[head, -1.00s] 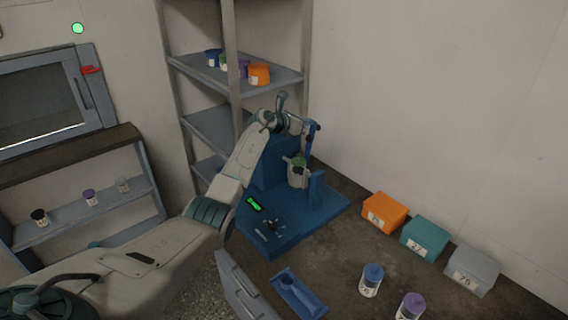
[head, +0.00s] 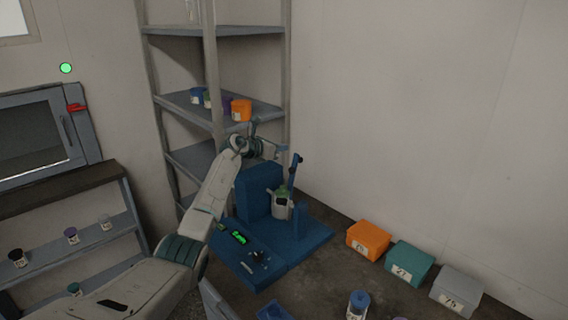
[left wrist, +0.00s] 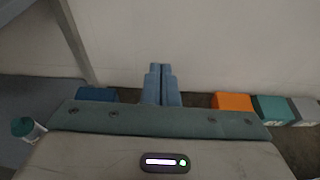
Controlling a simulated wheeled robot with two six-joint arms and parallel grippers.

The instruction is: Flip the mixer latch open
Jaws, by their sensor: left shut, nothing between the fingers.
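The blue mixer (head: 257,192) stands on the dark counter in the head view. A pale jar with a green top (head: 282,207) sits in it. A slim blue latch arm with a dark knob (head: 295,167) stands upright above the jar. My left gripper (head: 281,151) is beside the latch arm's upper end, just to its left, with a small gap apparent. In the left wrist view its two blue-grey fingers (left wrist: 160,84) are together with nothing between them. The latch cannot be made out there. My right gripper is not in view.
Orange (head: 368,240), teal (head: 410,262) and grey (head: 455,290) boxes line the wall to the right. A shelf rack (head: 212,70) with several containers stands behind my left arm. A blue-lidded jar (head: 357,304) stands at the front. Bare counter lies between mixer and boxes.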

